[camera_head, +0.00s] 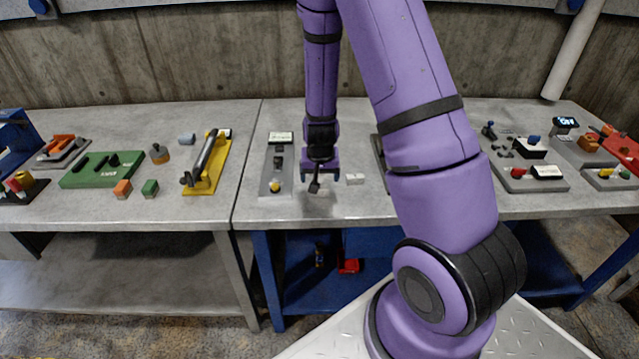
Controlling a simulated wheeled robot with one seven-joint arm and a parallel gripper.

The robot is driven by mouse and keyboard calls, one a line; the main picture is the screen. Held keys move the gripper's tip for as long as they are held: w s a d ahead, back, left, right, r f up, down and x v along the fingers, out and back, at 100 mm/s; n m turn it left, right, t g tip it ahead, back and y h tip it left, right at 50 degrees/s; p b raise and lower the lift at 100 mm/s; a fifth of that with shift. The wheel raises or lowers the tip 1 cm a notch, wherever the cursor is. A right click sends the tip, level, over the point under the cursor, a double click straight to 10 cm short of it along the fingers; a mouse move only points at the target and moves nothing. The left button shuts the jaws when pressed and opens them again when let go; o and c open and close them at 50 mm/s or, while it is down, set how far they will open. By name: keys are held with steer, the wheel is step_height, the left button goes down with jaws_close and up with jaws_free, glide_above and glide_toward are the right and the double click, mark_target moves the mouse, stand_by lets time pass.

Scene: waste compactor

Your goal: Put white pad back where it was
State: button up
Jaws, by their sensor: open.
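A small white block (355,179), which looks like the white pad, lies on the grey metal table just right of my gripper. My gripper (319,182) points down over the table's front half, with its jaws open. It is apart from the white block. A small dark piece (314,187) shows at the jaws; I cannot tell whether it is a thing on the table or part of my gripper. A grey panel (268,180) with a yellow knob and a white-faced box stands left of my gripper.
A yellow fixture (208,168), green board (96,172) and small blocks are on the left table. Several switch boxes crowd the right end, such as a grey one with a red button (530,175). My arm hides part of the table right of the white block.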

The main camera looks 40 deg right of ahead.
steer(key=s+a+r+n+t+y, duration=0.1)
steer(key=s+a+r, duration=0.2)
steer(key=r, duration=0.6)
steer(key=s+a+r+n+y, duration=0.1)
steer(key=s+a+r, duration=0.2)
steer(key=r, duration=0.5)
steer(key=s+a+r+n+t, duration=0.1)
steer(key=s+a+r, duration=0.2)
steer(key=r, duration=0.6)
steer(key=s+a+r+n, duration=0.1)
steer(key=s+r+n, duration=0.1)
steer(key=s+r, duration=0.3)
steer(key=s+a+r+n, duration=0.1)
steer(key=s+r, duration=0.4)
steer(key=s, duration=0.6)
steer(key=shift+a+r+n+t, duration=0.3)
steer(key=shift+a+n, duration=0.1)
steer(key=shift+a, duration=0.15)
